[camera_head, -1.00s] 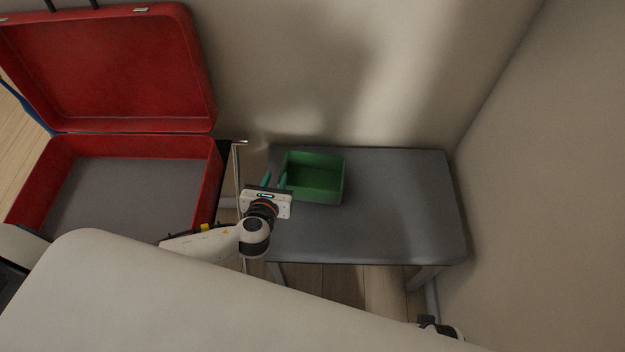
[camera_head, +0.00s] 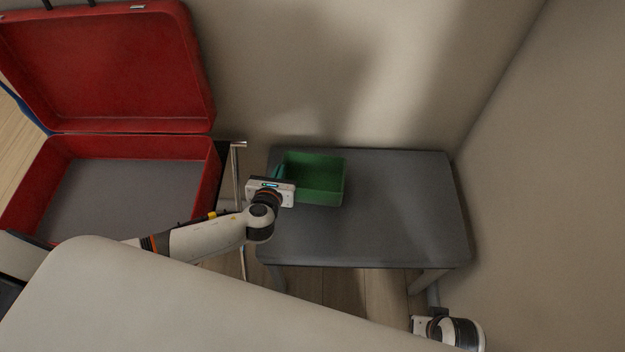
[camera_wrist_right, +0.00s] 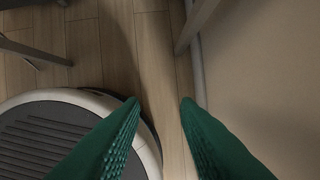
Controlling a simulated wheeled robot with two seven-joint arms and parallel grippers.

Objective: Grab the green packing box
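The open green box (camera_head: 318,180) sits upright on the grey bench (camera_head: 400,215), near its back left part. My left gripper (camera_head: 279,172) is at the box's left wall. One green finger shows along the wall's left side. The other finger is not clearly visible against the green box, so I cannot tell whether the gripper is shut on the wall. My right gripper (camera_wrist_right: 160,101) is open and empty above the floor, its two green textured fingers apart. In the head view its arm shows only at the bottom right.
An open red suitcase (camera_head: 211,190) stands to the left on a rack with a metal leg (camera_head: 238,175). A wall is behind the bench, another to its right. The bench's right half is bare. A pale surface fills the lower foreground.

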